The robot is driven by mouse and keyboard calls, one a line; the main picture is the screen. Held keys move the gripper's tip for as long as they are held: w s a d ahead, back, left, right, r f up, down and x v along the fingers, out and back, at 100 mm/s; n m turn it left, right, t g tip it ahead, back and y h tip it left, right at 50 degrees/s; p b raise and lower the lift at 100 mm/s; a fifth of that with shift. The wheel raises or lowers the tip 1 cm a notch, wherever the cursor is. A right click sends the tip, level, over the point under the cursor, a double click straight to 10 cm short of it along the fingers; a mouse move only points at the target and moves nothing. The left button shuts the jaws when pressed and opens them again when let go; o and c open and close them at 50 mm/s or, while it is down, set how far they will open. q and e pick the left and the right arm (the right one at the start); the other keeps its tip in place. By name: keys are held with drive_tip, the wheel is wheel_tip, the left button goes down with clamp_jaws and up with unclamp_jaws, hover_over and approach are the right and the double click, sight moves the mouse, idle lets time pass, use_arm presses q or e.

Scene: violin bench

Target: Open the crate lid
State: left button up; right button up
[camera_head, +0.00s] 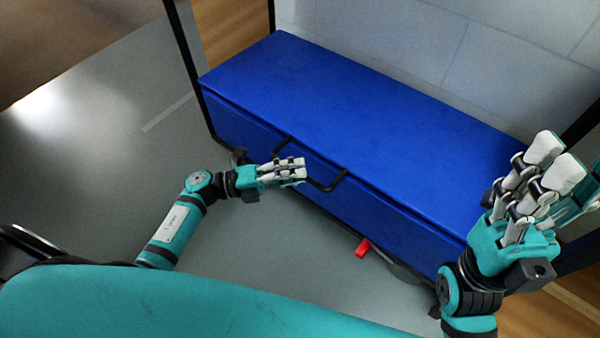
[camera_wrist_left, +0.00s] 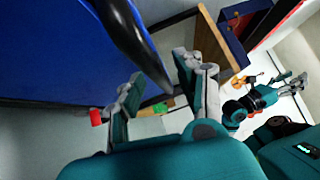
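The blue crate (camera_head: 240,126) has its blue lid (camera_head: 370,115) down flat on top. A black bar handle (camera_head: 335,184) sticks out from the lid's front edge. My left gripper (camera_head: 303,170) is at the left part of the handle, with its fingers apart. In the left wrist view, the handle (camera_wrist_left: 135,38) runs down from the top toward the gap between the fingers of my left gripper (camera_wrist_left: 160,80); I cannot tell whether they touch it. My right gripper (camera_head: 556,158) is open and empty, raised in front of the crate's right end.
A red part (camera_head: 363,248) is low at the crate's front, and also shows in the left wrist view (camera_wrist_left: 96,117). Black posts (camera_head: 183,60) stand by the crate. A grey panelled wall (camera_head: 460,45) is behind it. The grey floor to the left is clear.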

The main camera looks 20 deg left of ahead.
use_arm(q)
drive_tip(key=shift+w+d, duration=0.25)
drive_tip(key=shift+d, duration=0.3)
clamp_jaws()
